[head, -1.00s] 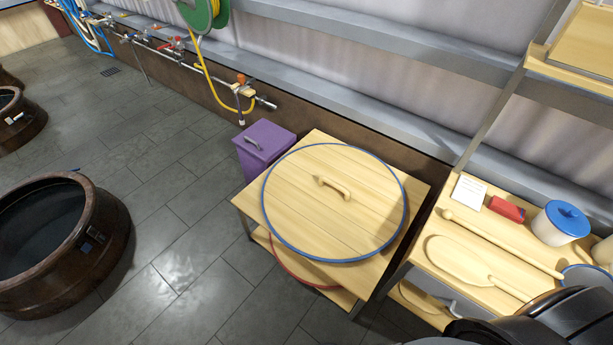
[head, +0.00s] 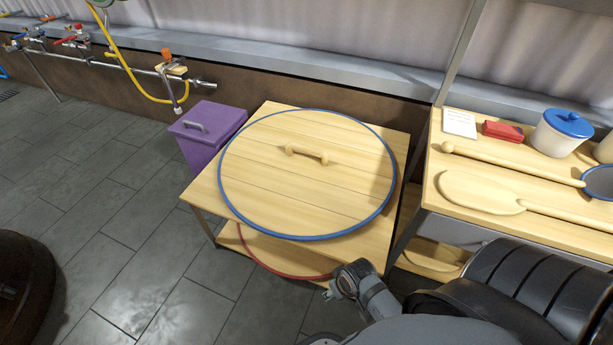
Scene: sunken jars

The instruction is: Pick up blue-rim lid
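The blue-rim lid (head: 290,205) is a large round wooden disc with a blue edge. It lies flat on the top of a low wooden table (head: 203,188). Its wooden bar handle (head: 307,155) stands up at the middle, with nothing touching it. A grey arm part of mine shows at the bottom, in front of the table's near right corner and apart from the lid.
A red-rimmed lid (head: 285,267) lies on the shelf below. A purple bin (head: 208,135) stands left of the table. A right-hand bench (head: 440,200) holds wooden paddles (head: 480,192), a red packet (head: 502,131) and a blue-lidded pot (head: 563,133).

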